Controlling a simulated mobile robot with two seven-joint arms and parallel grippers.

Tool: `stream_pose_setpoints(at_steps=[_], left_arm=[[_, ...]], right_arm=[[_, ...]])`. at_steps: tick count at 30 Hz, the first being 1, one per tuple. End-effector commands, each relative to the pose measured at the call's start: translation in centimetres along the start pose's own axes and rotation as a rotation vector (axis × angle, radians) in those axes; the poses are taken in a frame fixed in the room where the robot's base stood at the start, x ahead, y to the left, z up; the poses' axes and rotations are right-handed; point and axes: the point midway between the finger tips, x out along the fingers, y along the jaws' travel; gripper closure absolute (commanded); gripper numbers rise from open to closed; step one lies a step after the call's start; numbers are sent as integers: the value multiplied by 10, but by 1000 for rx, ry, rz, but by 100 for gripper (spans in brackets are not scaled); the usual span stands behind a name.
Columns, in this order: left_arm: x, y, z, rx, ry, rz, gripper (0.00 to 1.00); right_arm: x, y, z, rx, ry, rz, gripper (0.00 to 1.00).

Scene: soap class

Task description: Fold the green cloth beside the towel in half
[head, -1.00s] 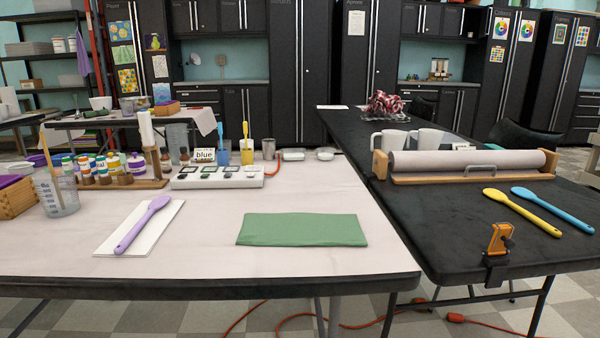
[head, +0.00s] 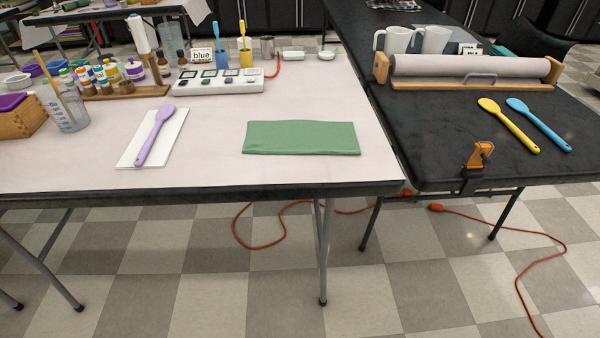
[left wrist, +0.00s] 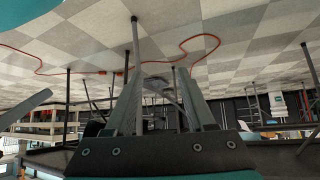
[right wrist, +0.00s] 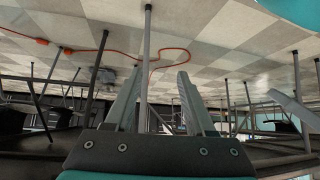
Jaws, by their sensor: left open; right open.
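The green cloth (head: 301,138) lies flat as a wide rectangle near the front edge of the pale-covered table (head: 215,150). No towel can be made out for certain beside it; a white flat sheet or board (head: 128,150) with a purple spoon (head: 153,137) on it lies to its left. Neither gripper shows in the head view. In the left wrist view my left gripper (left wrist: 155,75) is open and empty, with floor and table legs beyond. In the right wrist view my right gripper (right wrist: 158,78) is open and empty, also away from the cloth.
A black table (head: 440,130) on the right holds a paper roll (head: 470,67), a yellow spoon (head: 508,125), a blue spoon (head: 538,125) and an orange clamp (head: 479,157). Table around the cloth is clear.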

Motion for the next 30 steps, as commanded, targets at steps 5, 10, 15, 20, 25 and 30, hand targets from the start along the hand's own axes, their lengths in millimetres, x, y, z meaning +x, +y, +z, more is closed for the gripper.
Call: stream_pose_setpoints(at_steps=[5, 10, 15, 20, 25, 30], left_arm=[[-13, -24, 44, 8, -172, -42, 45], [-34, -44, 86, 6, -332, -79, 45], [-60, -59, 121, 0, -473, -107, 45], [-78, -66, 141, -6, -557, -122, 45], [-84, -68, 149, -8, -586, -127, 45], [-84, -68, 150, -8, -586, -127, 45]], right_arm=[[-13, 24, 43, -9, -172, 43, 45], [-33, 44, 85, -7, -332, 79, 45], [-60, 59, 120, 0, -472, 108, 45], [-78, 66, 140, 5, -556, 122, 45], [-84, 68, 149, 7, -586, 127, 45], [-84, 68, 149, 7, -586, 127, 45]])
